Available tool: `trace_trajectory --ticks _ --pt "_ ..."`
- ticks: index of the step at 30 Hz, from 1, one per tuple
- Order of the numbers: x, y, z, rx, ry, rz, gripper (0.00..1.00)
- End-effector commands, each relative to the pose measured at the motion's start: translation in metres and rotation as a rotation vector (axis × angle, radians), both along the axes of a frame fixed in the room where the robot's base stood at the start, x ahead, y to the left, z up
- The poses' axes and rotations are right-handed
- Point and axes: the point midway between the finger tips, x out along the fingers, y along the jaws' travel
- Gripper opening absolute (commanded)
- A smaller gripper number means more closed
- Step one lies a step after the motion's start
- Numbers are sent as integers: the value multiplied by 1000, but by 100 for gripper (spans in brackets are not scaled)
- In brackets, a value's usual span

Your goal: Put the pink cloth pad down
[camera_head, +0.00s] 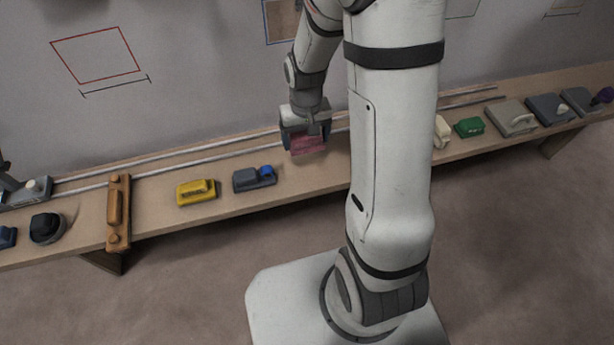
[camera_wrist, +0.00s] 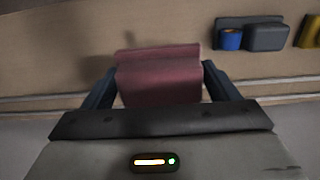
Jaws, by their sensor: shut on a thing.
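The pink cloth pad (camera_head: 308,145) is a dusky pink block. In the wrist view the pad (camera_wrist: 158,78) sits between the two dark fingers of my gripper (camera_wrist: 160,88), which is shut on it. In the head view my gripper (camera_head: 306,140) points down over the wooden bench (camera_head: 225,208), with the pad at its lower end. Some bench surface shows past the pad in the wrist view. I cannot tell whether the pad touches the bench or hangs just above it.
A grey tool with a blue knob (camera_head: 255,178) and a yellow block (camera_head: 196,192) lie left of my gripper. An orange wooden piece (camera_head: 118,212) is further left. A green block (camera_head: 470,127) and several grey tools lie to the right. Pale rails (camera_head: 200,160) run along the bench's back.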

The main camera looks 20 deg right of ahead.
Motion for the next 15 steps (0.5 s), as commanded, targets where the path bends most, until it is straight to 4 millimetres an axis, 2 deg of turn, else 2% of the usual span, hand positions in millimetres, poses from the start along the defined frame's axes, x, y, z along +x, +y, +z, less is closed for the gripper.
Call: trace_trajectory --ticks 9,15 --pt "-5 0 -50 0 5 1 63" --pt "-5 1 -67 0 1 1 63"
